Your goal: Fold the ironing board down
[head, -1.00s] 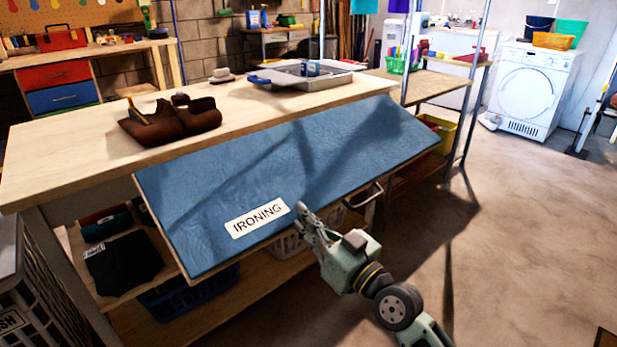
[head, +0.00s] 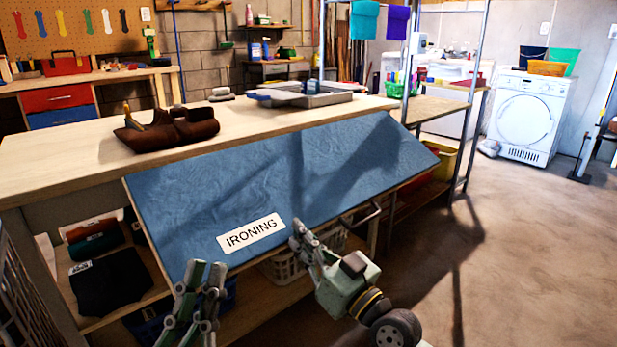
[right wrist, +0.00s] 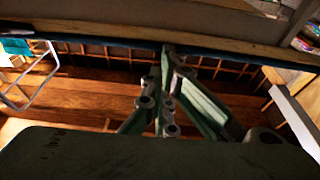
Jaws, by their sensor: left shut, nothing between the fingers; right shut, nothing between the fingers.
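The blue ironing board (head: 300,185) hangs along the front of the wooden workbench (head: 60,163), tilted down and outward from the bench edge. A white IRONING label (head: 251,234) is near its lower edge. My right gripper (head: 297,228) is shut and empty, at the board's lower edge just right of the label; I cannot tell whether it touches. In the right wrist view the shut fingers (right wrist: 168,52) point toward the board's edge, with the shelf beyond. My left gripper (head: 207,268) is shut and empty, low in front of the board's lower left corner.
Below the board, a shelf holds folded dark clothes (head: 110,283) and a white basket (head: 285,267). A metal bracket (head: 362,214) shows under the board. The floor at right is open.

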